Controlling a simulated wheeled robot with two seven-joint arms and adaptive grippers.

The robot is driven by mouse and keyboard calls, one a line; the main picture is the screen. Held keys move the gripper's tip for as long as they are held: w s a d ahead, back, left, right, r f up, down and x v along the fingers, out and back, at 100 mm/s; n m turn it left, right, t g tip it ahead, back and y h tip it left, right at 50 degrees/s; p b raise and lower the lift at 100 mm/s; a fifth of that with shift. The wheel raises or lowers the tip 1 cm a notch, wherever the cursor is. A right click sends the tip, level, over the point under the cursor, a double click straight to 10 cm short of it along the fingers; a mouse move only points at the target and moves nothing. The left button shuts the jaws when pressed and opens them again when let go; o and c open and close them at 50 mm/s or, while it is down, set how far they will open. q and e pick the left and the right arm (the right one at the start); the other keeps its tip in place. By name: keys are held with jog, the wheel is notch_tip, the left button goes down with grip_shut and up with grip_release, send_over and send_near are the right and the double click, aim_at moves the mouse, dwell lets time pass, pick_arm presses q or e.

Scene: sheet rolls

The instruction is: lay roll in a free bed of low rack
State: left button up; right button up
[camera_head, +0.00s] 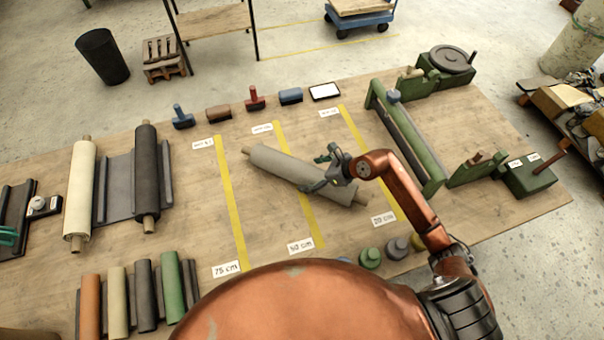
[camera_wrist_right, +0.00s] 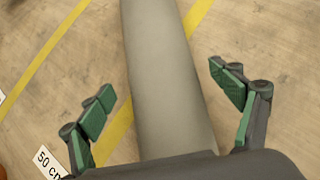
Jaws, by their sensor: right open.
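A grey roll (camera_head: 295,171) lies slantwise on the table across the middle yellow line, with a brown core end at its lower right. In the wrist view the roll (camera_wrist_right: 165,75) runs between the two green-padded fingers. My right gripper (camera_head: 328,170) is open above the roll, one finger on each side (camera_wrist_right: 165,100), apart from it in the wrist view. A low grey rack (camera_head: 119,188) stands at the left, with a cream roll (camera_head: 81,190) at its left and a black roll (camera_head: 147,180) at its right; a grey bare stretch shows between them. My left gripper is not seen.
Short coloured rolls (camera_head: 146,295) lie in another holder at the front left. A green roller frame (camera_head: 408,140) stands right of the gripper. Small stamps and blocks (camera_head: 218,112) line the back edge. Weights (camera_head: 370,258) stand at the front. The table between the yellow lines is mostly clear.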

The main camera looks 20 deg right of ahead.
jog(key=shift+x, duration=1.45)
jog(key=shift+w, duration=0.1)
jog(key=shift+c, duration=0.2)
jog(key=c, duration=2.1)
jog(key=shift+w+r, duration=0.15)
jog(key=shift+r, duration=0.25)
jog(key=shift+c, duration=0.2)
